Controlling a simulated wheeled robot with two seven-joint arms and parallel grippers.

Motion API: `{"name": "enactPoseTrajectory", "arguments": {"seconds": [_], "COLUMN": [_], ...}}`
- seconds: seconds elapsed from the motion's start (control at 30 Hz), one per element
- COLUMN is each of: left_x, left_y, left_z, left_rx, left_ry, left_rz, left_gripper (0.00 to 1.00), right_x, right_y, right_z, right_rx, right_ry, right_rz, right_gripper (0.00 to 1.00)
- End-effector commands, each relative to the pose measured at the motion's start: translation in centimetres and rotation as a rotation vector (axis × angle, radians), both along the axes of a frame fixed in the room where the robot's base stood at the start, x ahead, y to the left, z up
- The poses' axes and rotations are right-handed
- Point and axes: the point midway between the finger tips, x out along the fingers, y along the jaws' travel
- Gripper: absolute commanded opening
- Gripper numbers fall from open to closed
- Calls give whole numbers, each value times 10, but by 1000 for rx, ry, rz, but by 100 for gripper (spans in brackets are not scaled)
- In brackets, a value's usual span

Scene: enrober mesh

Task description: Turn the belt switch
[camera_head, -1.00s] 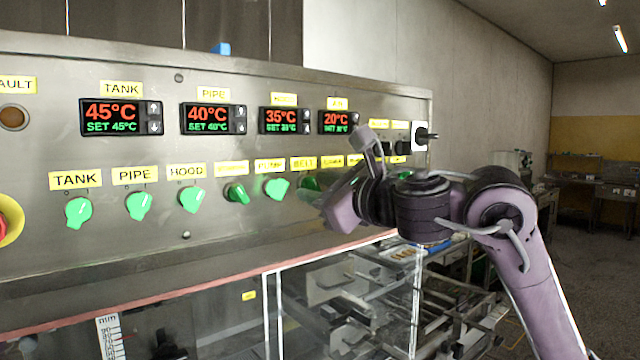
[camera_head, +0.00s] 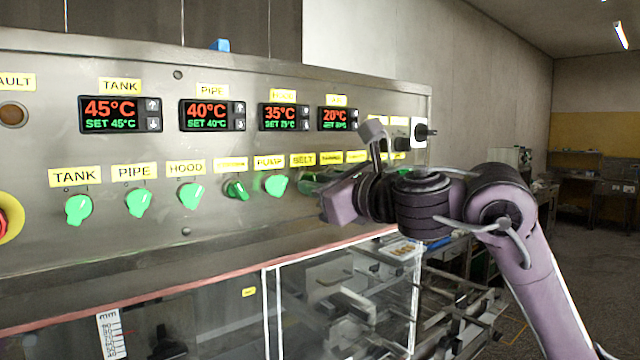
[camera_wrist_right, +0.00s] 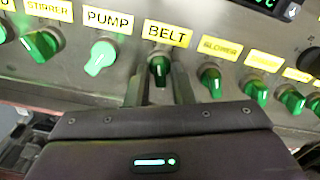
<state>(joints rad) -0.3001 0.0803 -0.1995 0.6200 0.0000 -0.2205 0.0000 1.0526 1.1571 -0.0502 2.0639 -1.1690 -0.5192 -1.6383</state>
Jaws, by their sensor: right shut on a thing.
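The belt switch (camera_wrist_right: 158,70) is a green knob under the yellow BELT label (camera_wrist_right: 167,33) on the steel panel. My right gripper (camera_wrist_right: 160,88) has a finger on each side of it and is shut on it; the knob looks dark between the fingers, with its pale mark roughly upright in the wrist view. In the head view my right gripper (camera_head: 322,186) reaches the panel from the right, and the switch is mostly hidden behind it. My left gripper is not in view.
The green pump knob (camera_wrist_right: 101,57) is close on the left and the blower knob (camera_wrist_right: 211,81) close on the right. Temperature displays (camera_head: 284,118) are above the row. A clear-walled guard (camera_head: 340,295) stands below. A red emergency button (camera_head: 3,222) is at far left.

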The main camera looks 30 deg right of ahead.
Motion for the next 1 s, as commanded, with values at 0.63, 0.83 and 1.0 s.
{"name": "enactPoseTrajectory", "arguments": {"seconds": [0.63, 0.83, 1.0], "left_x": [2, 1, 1], "left_y": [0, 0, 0], "left_z": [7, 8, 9], "left_rx": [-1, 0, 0], "left_ry": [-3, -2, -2], "left_rz": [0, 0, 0], "left_gripper": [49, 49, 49], "right_x": [0, 0, 0], "right_y": [0, 1, 1], "right_z": [1, 1, 2], "right_rx": [588, 725, 805], "right_ry": [45, 54, 60], "right_rz": [-1, 1, 1], "right_gripper": [0, 0, 0]}}
